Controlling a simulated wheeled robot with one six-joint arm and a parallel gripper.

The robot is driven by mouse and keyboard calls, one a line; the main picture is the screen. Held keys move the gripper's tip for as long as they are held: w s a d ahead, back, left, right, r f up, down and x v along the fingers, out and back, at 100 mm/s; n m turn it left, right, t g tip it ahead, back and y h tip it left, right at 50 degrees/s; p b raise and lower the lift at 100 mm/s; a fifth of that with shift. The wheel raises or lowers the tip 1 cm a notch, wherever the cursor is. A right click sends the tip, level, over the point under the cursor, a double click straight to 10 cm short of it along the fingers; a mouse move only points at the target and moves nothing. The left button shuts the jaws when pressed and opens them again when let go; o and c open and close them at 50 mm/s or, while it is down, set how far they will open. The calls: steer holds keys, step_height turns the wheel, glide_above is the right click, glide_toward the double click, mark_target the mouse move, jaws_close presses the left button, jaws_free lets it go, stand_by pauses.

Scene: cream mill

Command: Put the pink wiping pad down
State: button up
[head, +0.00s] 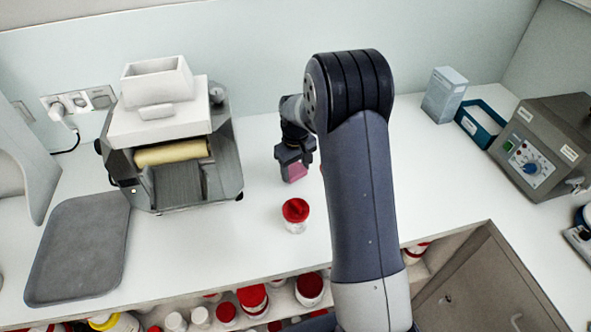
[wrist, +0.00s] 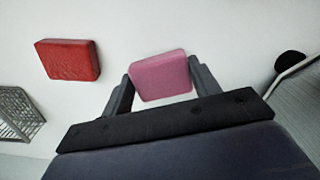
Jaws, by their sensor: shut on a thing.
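The pink wiping pad (wrist: 161,76) is a small block held between the two fingers of my gripper (wrist: 160,84) in the wrist view. In the head view the pad (head: 296,173) shows as a small pink patch at the lower end of my gripper (head: 294,166), over the white worktop. My gripper is to the right of the mill and behind the red-lidded jar. I cannot tell whether the pad touches the worktop.
A red block (wrist: 68,59) lies left of the pad in the wrist view. The mill (head: 172,150) stands at left, a grey mat (head: 78,248) in front of it. A teal tray (head: 481,125) and control box (head: 545,145) stand at right.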

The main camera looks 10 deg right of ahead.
mark_target(296, 171)
steer(key=shift+f, duration=0.7)
steer(key=shift+f, duration=0.1)
steer(key=shift+f, duration=0.15)
steer(key=o, duration=0.9)
steer(key=shift+o, duration=0.2)
step_height(296, 171, up, 13)
steer(key=b, duration=0.1)
steer(key=shift+f+b, duration=0.2)
steer(key=shift+b, duration=0.1)
steer(key=shift+f, duration=0.15)
